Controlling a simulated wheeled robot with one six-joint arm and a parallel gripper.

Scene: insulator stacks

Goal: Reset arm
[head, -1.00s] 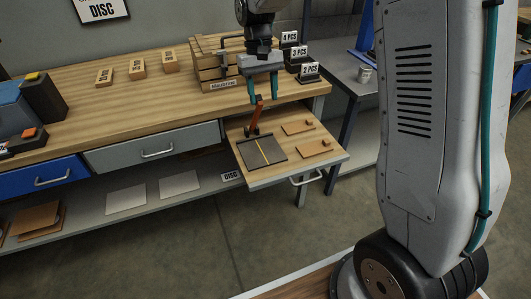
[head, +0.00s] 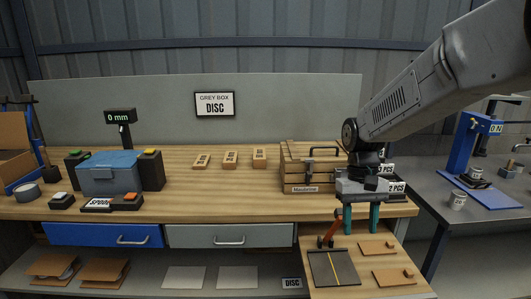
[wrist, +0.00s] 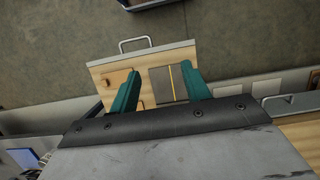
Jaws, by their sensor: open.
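My gripper (head: 361,218) is open, with its two teal fingers pointing down above an open drawer (head: 322,280). In the wrist view my gripper (wrist: 163,88) shows its fingers spread apart with nothing between them; the drawer (wrist: 110,72) lies beyond. A dark grey plate with a yellow line (head: 334,268) lies in the drawer, and an orange-red handled piece (head: 328,230) stands at its back edge, close to the left finger in the picture. I cannot tell whether they touch.
A wooden Mandrins crate (head: 305,188) stands on the bench behind my gripper. Two wooden lids with knobs (head: 377,247) lie at the drawer's right. A blue-grey box (head: 110,175) stands at the left. Open floor shows beyond the drawer in the wrist view.

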